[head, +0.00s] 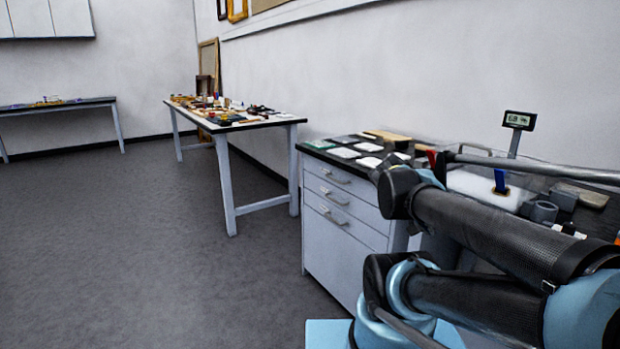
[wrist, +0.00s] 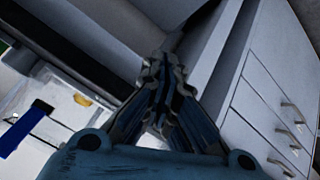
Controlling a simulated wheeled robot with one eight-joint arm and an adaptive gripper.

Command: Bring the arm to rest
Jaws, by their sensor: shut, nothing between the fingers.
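My gripper (wrist: 160,95) shows in the wrist view, its fingers together and empty. It points toward the side of the white drawer cabinet (wrist: 270,100), which fills the right of that view; I cannot tell how far off it is. In the head view my arm is folded at the lower right, in front of the drawer cabinet (head: 340,205) and the worktop. My gripper cannot be made out in the head view.
A long table (head: 285,122) with many small items stands beyond the cabinet along the wall. A digital display (head: 519,120) stands on a post above the worktop. Another table (head: 60,105) is at the far left. The grey floor (head: 150,240) at left is clear.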

